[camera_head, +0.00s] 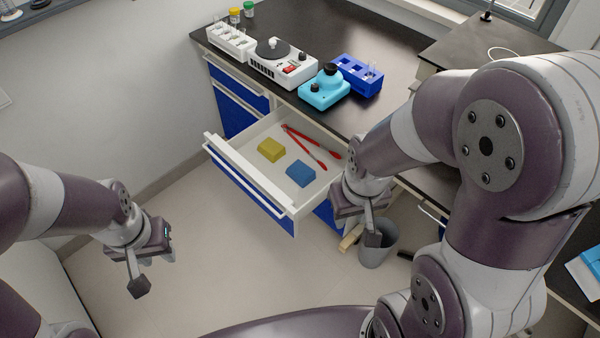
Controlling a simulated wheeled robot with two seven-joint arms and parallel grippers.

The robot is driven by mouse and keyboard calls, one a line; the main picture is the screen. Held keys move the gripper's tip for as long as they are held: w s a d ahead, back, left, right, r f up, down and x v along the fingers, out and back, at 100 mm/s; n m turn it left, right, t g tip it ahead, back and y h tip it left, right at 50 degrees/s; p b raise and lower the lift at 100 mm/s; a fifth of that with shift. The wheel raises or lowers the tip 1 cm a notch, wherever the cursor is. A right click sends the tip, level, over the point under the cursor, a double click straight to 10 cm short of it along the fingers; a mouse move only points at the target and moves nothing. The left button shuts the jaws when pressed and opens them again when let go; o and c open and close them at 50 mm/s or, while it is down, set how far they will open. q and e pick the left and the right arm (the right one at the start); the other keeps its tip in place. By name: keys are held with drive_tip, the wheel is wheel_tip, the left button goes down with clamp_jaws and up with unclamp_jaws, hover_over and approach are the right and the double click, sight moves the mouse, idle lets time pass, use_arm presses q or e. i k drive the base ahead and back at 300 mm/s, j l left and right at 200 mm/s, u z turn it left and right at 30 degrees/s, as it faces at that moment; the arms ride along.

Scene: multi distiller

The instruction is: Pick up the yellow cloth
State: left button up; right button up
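The yellow cloth (271,150) is a small folded block lying in the open white drawer (236,163), toward its left side. A blue cloth (300,173) lies nearer the drawer's front right, apart from it. My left gripper (155,270) is open and empty over the floor, left of and in front of the drawer. My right gripper (357,228) is just right of the drawer, apart from the yellow cloth. One dark finger of it shows clearly; the other is hard to make out, so its opening is unclear. No gripper touches the yellow cloth.
Red tongs (307,147) lie in the back of the drawer. On the black bench (330,32) stand a white hotplate (283,67), a turquoise device (324,91), a blue tube rack (356,76) and a white rack (231,39). A grey bin (378,247) stands below my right gripper.

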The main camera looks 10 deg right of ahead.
sight(271, 149)
drive_tip(key=z, duration=1.65)
drive_tip(key=u, duration=1.4)
drive_tip(key=i+j+z, duration=0.15)
drive_tip(key=i+z, duration=0.2)
drive_tip(key=i+j+z, duration=0.55)
drive_tip(key=z, duration=0.15)
drive_tip(key=i, duration=0.1)
